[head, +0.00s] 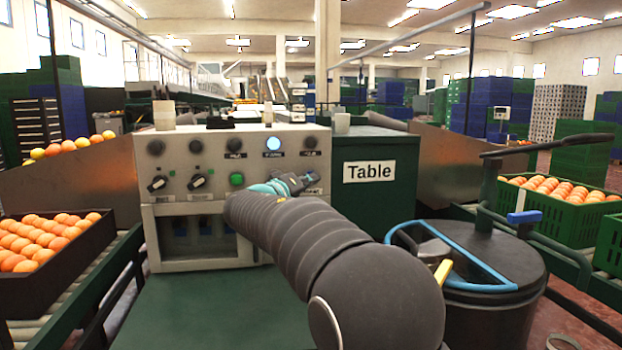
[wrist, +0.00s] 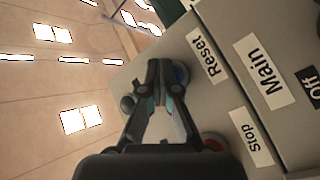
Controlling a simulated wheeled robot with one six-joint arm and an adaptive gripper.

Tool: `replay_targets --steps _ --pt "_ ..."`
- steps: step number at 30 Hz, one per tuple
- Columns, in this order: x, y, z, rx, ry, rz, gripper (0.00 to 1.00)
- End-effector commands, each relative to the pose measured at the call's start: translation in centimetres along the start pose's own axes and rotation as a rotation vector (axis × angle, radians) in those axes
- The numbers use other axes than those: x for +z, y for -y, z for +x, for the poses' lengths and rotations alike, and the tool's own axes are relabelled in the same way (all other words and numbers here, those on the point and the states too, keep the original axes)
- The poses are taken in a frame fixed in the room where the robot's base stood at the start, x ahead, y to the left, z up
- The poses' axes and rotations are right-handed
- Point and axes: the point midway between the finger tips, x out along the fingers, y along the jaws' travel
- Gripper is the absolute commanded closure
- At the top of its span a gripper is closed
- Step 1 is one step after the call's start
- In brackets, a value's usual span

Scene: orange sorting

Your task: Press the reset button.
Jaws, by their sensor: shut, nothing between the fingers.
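The reset button (wrist: 181,73) is a blue round cap in the wrist view, beside a white "Reset" label (wrist: 204,56). My gripper (wrist: 165,68) is shut and empty, with its fingertips in front of the button and partly covering it. I cannot tell whether they touch it.
A red button (wrist: 213,143) with a "Stop" label sits close to my gripper's side. A "Main" label (wrist: 265,71) is beyond. The panel also holds a green button (head: 237,179), several knobs and a lit light (head: 273,143). A green table box (head: 375,200) stands right of it.

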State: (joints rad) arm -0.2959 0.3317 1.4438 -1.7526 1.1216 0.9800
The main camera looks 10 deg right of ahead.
Motion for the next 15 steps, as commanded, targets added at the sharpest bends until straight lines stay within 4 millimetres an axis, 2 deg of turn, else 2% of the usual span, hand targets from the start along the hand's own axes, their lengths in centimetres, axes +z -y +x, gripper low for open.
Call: replay_targets --steps 15 --pt "1.1 -0.8 -1.3 0.0 0.0 0.0 1.0"
